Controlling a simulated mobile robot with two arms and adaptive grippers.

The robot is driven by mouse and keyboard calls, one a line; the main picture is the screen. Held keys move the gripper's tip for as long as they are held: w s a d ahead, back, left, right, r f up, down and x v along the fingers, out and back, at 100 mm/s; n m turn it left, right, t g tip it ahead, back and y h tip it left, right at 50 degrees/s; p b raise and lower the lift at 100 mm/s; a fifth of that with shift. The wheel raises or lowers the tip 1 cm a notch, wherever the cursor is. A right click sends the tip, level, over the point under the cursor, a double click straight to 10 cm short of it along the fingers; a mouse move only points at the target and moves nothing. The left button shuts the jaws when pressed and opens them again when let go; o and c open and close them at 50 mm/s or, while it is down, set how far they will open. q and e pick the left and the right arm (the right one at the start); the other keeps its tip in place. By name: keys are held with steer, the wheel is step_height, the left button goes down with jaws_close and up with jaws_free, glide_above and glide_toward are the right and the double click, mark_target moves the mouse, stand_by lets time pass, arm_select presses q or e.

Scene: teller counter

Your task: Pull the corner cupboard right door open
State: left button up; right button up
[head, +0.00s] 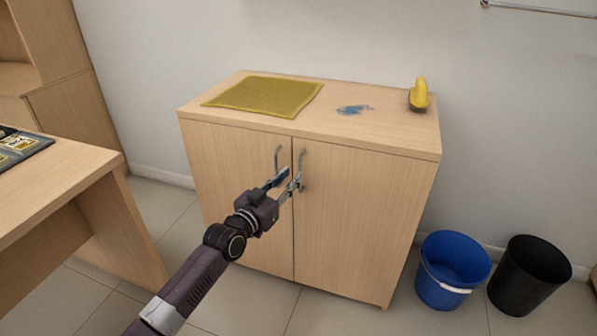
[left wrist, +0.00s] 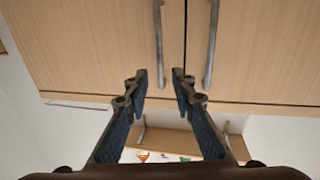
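The corner cupboard (head: 310,142) is a low light-wood unit with two doors, both closed. The right door (head: 362,215) has a grey bar handle (head: 302,160) near the centre seam; the left door (head: 228,175) has a matching handle (head: 277,158). My left gripper (head: 293,178) is open in front of the seam, close to the right handle. In the left wrist view the open fingers (left wrist: 160,84) appear on either side of one bar handle (left wrist: 158,45), with the other handle (left wrist: 212,45) outside them. I cannot tell whether they touch it. My right gripper is out of view.
On the cupboard top lie a yellow-green mat (head: 263,96), a blue smear (head: 354,109) and a yellow brush-like item (head: 419,94). A blue bucket (head: 450,268) and black bin (head: 528,275) stand at right. A desk (head: 62,190) is at left. Floor before the doors is clear.

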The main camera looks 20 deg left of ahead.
mark_target(299, 169)
arm_select(q)
steer(key=shift+b+x, duration=0.8)
steer(key=shift+x, duration=2.2)
steer(key=shift+s, duration=0.1)
steer(key=shift+c, duration=0.4)
jaws_close()
